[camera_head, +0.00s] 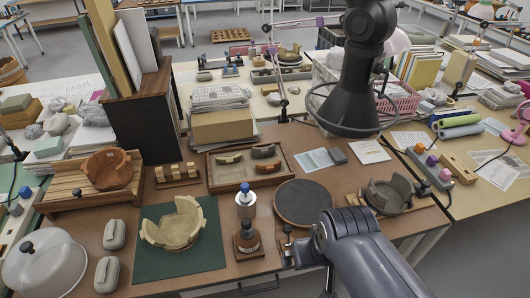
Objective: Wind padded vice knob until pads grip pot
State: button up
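A terracotta pot (107,168) with a broken rim sits in a slatted wooden stand (62,186) at the left. A small dark knob (77,192) shows on its front; I cannot tell for sure that this is the padded vice, or whether pads touch the pot. A cream broken pot (172,228) stands on a green mat (205,254). A dark grey broken pot (388,193) stands at the right. A grey arm part of mine fills the lower right. Metal parts (303,250) at its left end, by the table's front edge, may be my gripper; no fingers are clear.
A bottle with a blue cap (246,201) stands between the green mat and a dark round turntable (303,202). A sherd tray (282,171) lies behind. A glass dome (45,264) is at front left. A black upright part with a ring (352,92) hides some background.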

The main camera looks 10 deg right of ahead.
aim_at(425, 183)
jog(key=z, duration=1.6)
jog(key=i+l, duration=0.3)
jog(key=i, duration=0.15)
jog(key=i+l, duration=0.35)
jog(key=i+z, duration=0.05)
